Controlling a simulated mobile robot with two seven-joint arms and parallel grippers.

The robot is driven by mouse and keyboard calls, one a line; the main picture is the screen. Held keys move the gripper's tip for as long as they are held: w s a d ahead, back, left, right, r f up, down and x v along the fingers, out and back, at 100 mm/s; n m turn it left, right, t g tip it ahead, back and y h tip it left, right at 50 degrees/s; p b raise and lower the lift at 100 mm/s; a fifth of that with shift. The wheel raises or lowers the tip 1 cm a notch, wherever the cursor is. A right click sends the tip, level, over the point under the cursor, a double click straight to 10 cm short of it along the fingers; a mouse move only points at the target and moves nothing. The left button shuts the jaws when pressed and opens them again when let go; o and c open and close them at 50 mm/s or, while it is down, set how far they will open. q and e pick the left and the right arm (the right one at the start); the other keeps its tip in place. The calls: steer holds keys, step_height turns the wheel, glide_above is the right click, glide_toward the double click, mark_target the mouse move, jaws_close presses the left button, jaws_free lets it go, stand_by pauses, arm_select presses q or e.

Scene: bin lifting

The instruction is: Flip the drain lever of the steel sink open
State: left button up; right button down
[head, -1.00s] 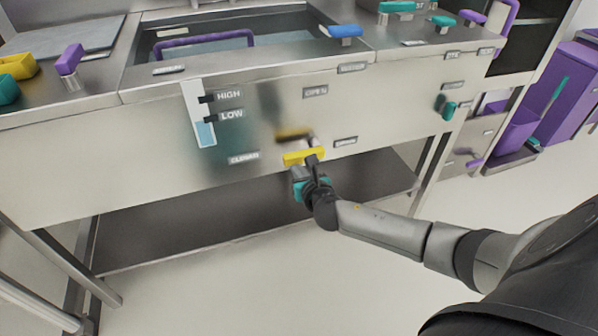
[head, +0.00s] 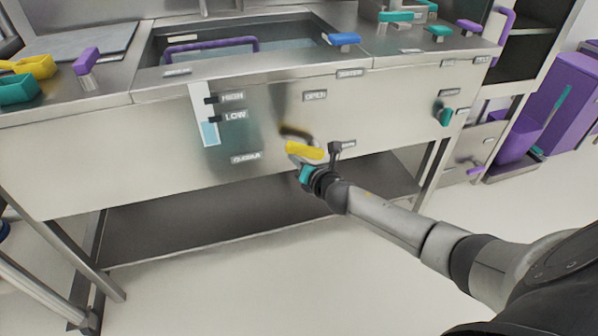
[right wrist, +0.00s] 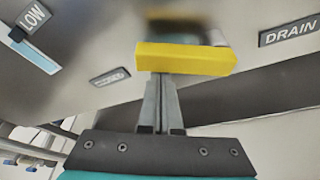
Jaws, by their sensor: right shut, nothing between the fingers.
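In the right wrist view the lever (right wrist: 185,60) crosses just ahead of the fingers. My right gripper (head: 307,165) is shut and empty, directly below the lever in the head view. In the right wrist view its fingers (right wrist: 160,82) end at the bar's lower edge; I cannot tell whether they touch it. My left gripper is not in view.
An OPEN label (head: 315,95) is above the lever, a DRAIN label (right wrist: 289,35) to its right, and a blurred label (head: 245,158) to its left. A level gauge (head: 209,135) is further left. A lower shelf (head: 200,225) runs beneath; open floor lies in front.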

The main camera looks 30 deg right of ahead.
mark_target(300, 147)
steer(key=r+m, duration=0.1)
steer(key=d+r+m+t+y, duration=0.1)
steer(key=shift+m, duration=0.4)
steer(key=shift+s+d+r+m+y+b, duration=0.15)
steer(key=shift+d+r+m+y+b, duration=0.25)
steer(key=shift+m, duration=0.3)
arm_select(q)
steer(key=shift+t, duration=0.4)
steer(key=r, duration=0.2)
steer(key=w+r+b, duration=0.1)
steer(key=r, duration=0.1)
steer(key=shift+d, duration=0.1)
arm_select(e)
steer(key=d+m+t, duration=0.1)
steer(key=m, duration=0.1)
steer(key=d+r+m, duration=0.1)
steer(key=m, duration=0.1)
steer(key=d+r+m+t+y, duration=0.1)
steer(key=shift+s+d+r+m+t, duration=0.15)
steer(key=shift+s+m+t, duration=0.15)
steer(key=shift+s+m, duration=0.1)
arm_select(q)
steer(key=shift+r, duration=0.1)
